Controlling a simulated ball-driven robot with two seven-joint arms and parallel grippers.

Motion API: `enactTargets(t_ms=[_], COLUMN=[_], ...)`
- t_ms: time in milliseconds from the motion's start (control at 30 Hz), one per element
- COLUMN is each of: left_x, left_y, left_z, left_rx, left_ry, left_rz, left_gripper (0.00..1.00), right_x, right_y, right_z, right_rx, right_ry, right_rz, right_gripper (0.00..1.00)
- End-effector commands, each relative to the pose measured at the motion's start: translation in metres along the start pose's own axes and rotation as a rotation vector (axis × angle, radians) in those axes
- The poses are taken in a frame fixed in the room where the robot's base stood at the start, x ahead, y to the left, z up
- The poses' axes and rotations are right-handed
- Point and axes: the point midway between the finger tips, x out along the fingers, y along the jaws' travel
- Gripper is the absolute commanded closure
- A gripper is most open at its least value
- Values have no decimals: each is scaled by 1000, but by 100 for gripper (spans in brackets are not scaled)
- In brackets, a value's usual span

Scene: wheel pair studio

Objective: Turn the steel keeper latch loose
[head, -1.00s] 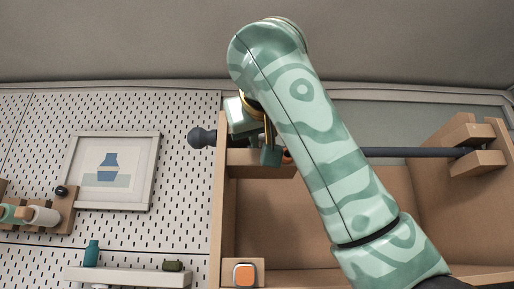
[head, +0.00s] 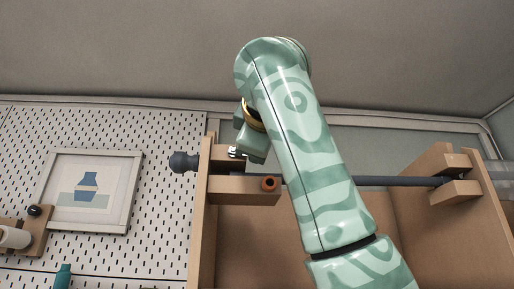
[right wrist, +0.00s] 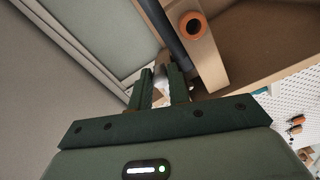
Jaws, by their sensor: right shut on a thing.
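The steel keeper latch (head: 236,152) shows as a small bright piece on the wooden bracket at the left end of the dark bar. My right gripper (right wrist: 162,82) is shut on the latch, which shows as a pale piece between the fingertips in the right wrist view (right wrist: 160,69). The dark bar (head: 400,181) with a round knob (head: 184,162) lies across the wooden frame, right beside the gripper. My right arm hides part of the bar. The latch is mostly hidden by the gripper. My left gripper is not in view.
An orange-rimmed peg or hole (head: 269,184) is on the wooden block (head: 240,190) just below the bar. A wooden holder (head: 458,192) carries the bar's right end. A pegboard (head: 150,140) with a framed picture (head: 90,190) is at the left.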

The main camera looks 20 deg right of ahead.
Motion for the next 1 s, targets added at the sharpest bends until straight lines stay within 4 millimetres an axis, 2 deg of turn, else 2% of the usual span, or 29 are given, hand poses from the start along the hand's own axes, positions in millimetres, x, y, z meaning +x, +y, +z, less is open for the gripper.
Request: enactTargets(t_ms=[400,933,967,1000], left_x=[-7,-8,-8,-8], left_y=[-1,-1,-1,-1], left_z=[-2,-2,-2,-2], left_rx=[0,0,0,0], left_ry=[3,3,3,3], left_rz=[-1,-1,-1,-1], left_gripper=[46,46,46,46], right_x=[0,0,0,0], right_y=[8,8,8,8], right_z=[-3,-3,-3,-3], right_rx=[-182,-204,-204,-204], right_ry=[1,1,1,1], right_rz=[-1,-1,-1,-1], right_gripper=[100,100,76,65])
